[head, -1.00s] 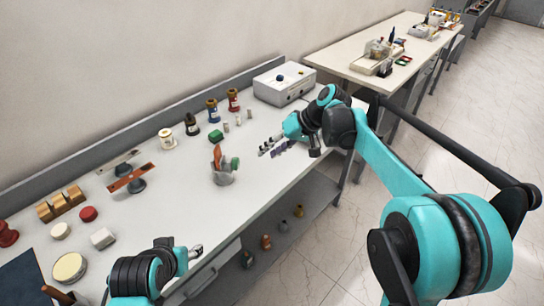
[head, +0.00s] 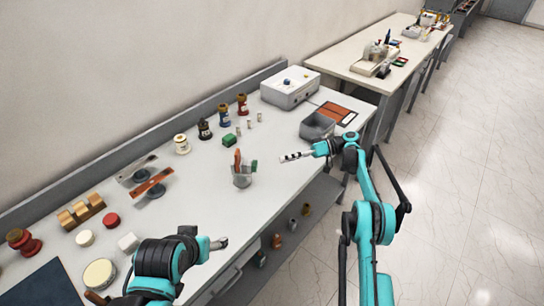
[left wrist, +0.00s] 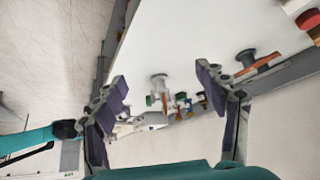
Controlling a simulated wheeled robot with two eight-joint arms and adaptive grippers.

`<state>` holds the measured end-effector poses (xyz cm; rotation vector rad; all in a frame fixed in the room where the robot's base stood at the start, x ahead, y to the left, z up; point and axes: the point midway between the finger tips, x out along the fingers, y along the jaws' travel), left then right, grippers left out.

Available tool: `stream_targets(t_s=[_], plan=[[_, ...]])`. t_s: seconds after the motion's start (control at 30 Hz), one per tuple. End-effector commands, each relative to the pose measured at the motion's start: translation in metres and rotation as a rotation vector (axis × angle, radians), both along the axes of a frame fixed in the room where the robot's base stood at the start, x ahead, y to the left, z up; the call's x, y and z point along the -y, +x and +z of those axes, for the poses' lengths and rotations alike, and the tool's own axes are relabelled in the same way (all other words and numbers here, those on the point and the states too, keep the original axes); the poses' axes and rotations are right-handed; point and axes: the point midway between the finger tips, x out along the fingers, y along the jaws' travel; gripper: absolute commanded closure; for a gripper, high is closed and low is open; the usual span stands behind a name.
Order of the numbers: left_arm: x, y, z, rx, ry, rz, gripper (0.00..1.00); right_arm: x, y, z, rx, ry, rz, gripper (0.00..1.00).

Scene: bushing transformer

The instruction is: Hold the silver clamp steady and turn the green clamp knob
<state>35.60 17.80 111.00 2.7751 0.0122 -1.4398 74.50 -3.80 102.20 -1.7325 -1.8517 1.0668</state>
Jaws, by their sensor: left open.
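The silver clamp (head: 242,180) stands upright on the white bench, with an orange-brown piece (head: 238,160) rising from it. Its green knob (head: 254,167) is on the right side. In the left wrist view the clamp (left wrist: 159,82) and green knob (left wrist: 150,100) show beyond the fingers. My left gripper (left wrist: 162,78) is open and empty; in the head view it (head: 219,243) is near the front edge, apart from the clamp. My right gripper (head: 294,157) is right of the clamp and does not touch it. Its fingers look edge-on, so their opening is unclear.
A small green block (head: 228,140) and several bushings are behind the clamp. An orange bar (head: 152,181) is to its left. The bench in front of the clamp is clear.

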Motion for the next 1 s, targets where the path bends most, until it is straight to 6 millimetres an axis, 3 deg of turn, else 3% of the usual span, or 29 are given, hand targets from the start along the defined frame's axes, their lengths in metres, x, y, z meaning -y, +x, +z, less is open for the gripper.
stream_targets(t_s=[0.17, 0.5, 0.77, 1.0], plan=[[0.001, 0.029, 0.025, -0.042, -0.053, 0.080, 0.28, 0.000, 0.000, 0.000, 0.000, 0.000, 0.000, 0.66], [0.003, 0.127, 0.070, -0.178, -0.203, 0.362, 0.28, 0.000, 0.000, 0.000, 0.000, -0.002, -0.001, 0.66], [0.005, 0.208, 0.074, -0.276, -0.289, 0.598, 0.28, 0.000, 0.000, 0.000, -0.001, -0.002, -0.002, 0.66], [0.009, 0.279, 0.052, -0.354, -0.347, 0.827, 0.28, 0.000, 0.000, 0.000, -0.001, -0.002, -0.002, 0.66]])
